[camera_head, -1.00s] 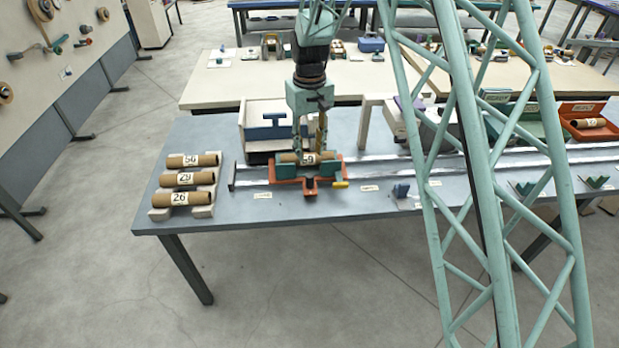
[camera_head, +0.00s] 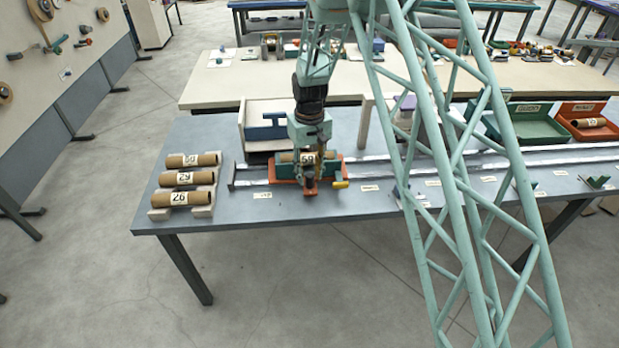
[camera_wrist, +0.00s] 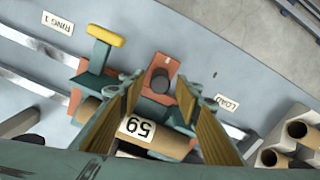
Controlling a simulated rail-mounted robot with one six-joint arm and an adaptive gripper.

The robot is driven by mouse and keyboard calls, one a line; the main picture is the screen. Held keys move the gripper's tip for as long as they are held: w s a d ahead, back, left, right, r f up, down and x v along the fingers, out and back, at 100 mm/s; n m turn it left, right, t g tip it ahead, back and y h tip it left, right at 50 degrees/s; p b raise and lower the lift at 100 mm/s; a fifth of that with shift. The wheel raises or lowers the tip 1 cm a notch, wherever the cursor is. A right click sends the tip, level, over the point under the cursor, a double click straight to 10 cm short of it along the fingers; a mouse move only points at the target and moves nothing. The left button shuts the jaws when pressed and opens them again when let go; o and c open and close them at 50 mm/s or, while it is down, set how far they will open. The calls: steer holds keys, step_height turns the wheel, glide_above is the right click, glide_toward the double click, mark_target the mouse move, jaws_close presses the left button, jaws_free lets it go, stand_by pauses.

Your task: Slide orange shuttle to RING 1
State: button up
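The orange shuttle (camera_head: 283,172) sits on the rails at the LOAD label (camera_head: 262,196), its green cradle carrying a cardboard tube marked 59 (camera_head: 308,156). In the wrist view the shuttle (camera_wrist: 165,65) has a dark round knob (camera_wrist: 160,80) on its front arm. The RING 1 label (camera_wrist: 58,23) lies beyond the yellow-tipped lever (camera_wrist: 105,36); in the head view it is to the shuttle's right (camera_head: 370,188). My gripper (camera_wrist: 160,92) is open, its fingers apart on either side of the knob, with gaps showing. In the head view my gripper (camera_head: 310,182) partly hides the shuttle's front.
Several tubes, marked 50, 29 and 26 (camera_head: 180,197), lie on a rack at the table's left. The rails (camera_head: 400,160) run right across the table. A white box (camera_head: 268,112) stands behind the shuttle. Green (camera_head: 525,118) and orange bins (camera_head: 590,110) stand at the right.

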steer(key=shift+f, duration=0.75)
jaws_close()
